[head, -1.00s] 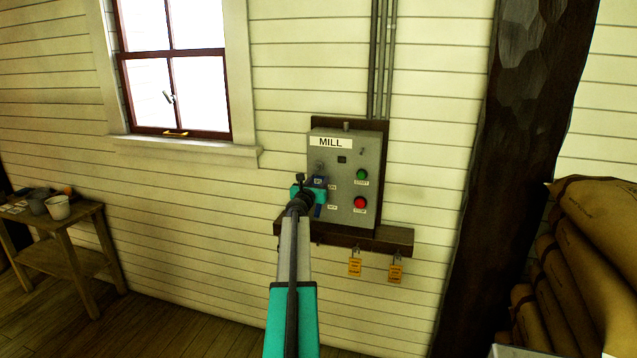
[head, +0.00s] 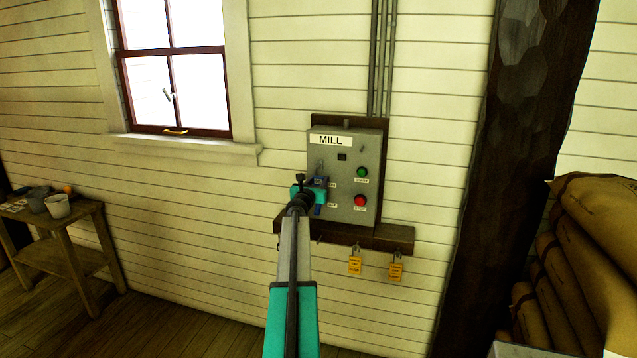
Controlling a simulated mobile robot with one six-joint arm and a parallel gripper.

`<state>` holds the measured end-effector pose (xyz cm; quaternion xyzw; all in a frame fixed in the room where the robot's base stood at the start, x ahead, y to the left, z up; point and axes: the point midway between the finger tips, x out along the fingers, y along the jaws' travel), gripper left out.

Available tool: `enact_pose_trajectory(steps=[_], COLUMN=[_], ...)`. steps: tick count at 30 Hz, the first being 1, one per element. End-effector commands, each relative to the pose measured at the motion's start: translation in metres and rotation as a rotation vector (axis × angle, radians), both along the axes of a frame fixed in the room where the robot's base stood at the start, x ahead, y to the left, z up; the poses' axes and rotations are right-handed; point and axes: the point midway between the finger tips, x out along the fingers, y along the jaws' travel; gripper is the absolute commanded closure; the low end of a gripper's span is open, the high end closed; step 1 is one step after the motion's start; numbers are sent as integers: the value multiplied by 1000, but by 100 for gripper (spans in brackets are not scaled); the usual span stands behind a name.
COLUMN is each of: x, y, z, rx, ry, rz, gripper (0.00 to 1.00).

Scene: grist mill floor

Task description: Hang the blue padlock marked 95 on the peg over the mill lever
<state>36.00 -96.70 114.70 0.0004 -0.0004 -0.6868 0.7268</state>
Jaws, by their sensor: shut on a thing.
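My gripper (head: 309,193), with teal fingers, is shut on a blue padlock (head: 319,183) in front of the left half of the grey mill box (head: 345,160). Blue shows above and below the teal finger that crosses it. A small grey shape, perhaps its shackle, shows just above. The padlock's number is too small to read. The mill lever and the peg over it are hidden or cannot be told apart behind my gripper. I cannot tell whether the padlock touches the peg.
A dark wooden rail (head: 380,236) runs under the box, with two yellow padlocks, one (head: 355,263) left of the other (head: 396,268). Green (head: 362,172) and red (head: 360,200) buttons are on the box. A post (head: 520,150) and sacks (head: 590,250) stand right; a table (head: 75,230) stands left.

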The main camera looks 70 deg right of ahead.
Motion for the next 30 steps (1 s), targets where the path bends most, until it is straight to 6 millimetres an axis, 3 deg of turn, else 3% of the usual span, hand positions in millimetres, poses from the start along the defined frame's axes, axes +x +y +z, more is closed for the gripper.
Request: enact_pose_trajectory(steps=[1, 4, 17, 30], x=[0, 0, 0, -3], y=[0, 0, 3, 35], z=[0, 0, 0, -1], rx=[0, 0, 0, 0], ry=[0, 0, 0, -1], rz=[0, 0, 0, 0], gripper=[61, 44, 44, 44])
